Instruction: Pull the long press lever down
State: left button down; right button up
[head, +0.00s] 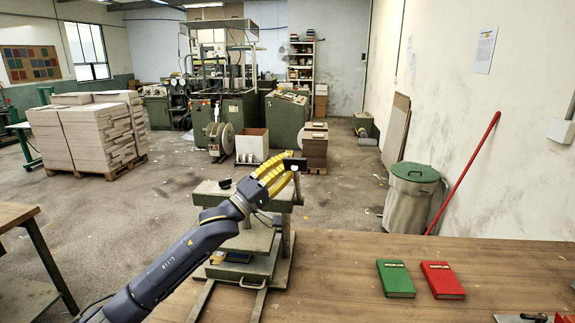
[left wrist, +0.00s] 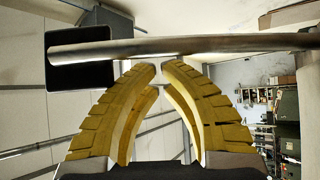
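In the head view a dark end piece (head: 296,162) shows at my fingertips; most of the bar is hidden by the fingers. My left gripper (head: 284,167) has yellow ribbed fingers, with tips (left wrist: 159,67) drawn nearly together. The bar crosses just past the tips and is not between the fingers. Contact cannot be told. My right gripper is not in view.
A green book (head: 395,278) and a red book (head: 442,280) lie on the wooden table (head: 340,260). A metal tool lies at its lower right edge. A lidded bin (head: 412,195) and a leaning red pole (head: 465,170) stand by the wall. The table's middle is clear.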

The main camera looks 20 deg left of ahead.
pick_arm(q)
jog(key=s+d+f+m+g+h, duration=0.1)
jog(key=s+f+m+h, duration=0.3)
jog(key=f, duration=0.4)
jog(key=s+d+f+m+g+h, duration=0.2)
jog(key=s+f+m+h, duration=0.3)
jog(key=f+m, duration=0.3)
jog(key=shift+f+g+h, duration=0.2)
jog(key=shift+g+h, duration=0.2)
jog(key=shift+g, duration=0.3)
jog(key=shift+s+a+r, duration=0.1)
dwell(0.4)
notch_tip(320, 180, up, 10)
jog(key=shift+a, duration=0.15)
dwell(0.4)
